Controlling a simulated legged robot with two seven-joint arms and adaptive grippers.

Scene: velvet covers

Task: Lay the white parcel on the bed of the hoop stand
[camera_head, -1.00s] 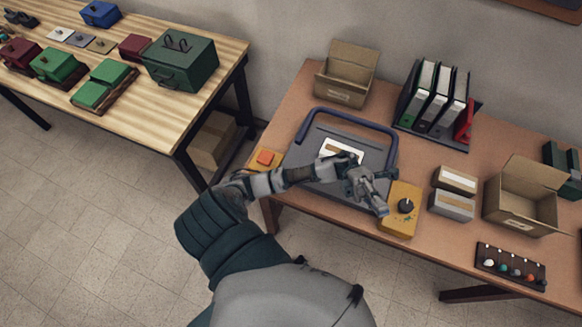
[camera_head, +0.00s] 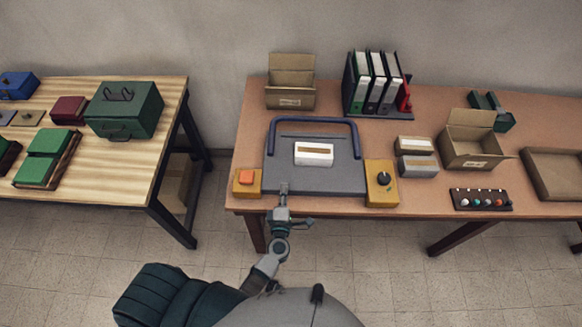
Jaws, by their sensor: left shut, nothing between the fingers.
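The hoop stand is a dark grey slab with a bed (camera_head: 340,180) and a blue hoop (camera_head: 313,122) arching over it, on the brown table. The white parcel (camera_head: 314,159), with a brown strip on top, lies flat on the bed inside the hoop, near its middle. My left gripper (camera_head: 284,187) is shut and empty at the stand's front edge, apart from the parcel and nearer to me. My right gripper is not in view.
An orange-button box (camera_head: 247,182) and a yellow dial box (camera_head: 381,184) flank the stand. Open cartons (camera_head: 291,82), binders (camera_head: 377,82), two small boxes (camera_head: 415,157) and a knob strip (camera_head: 481,199) share the table. A striped wooden table (camera_head: 110,171) stands left, across a gap.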

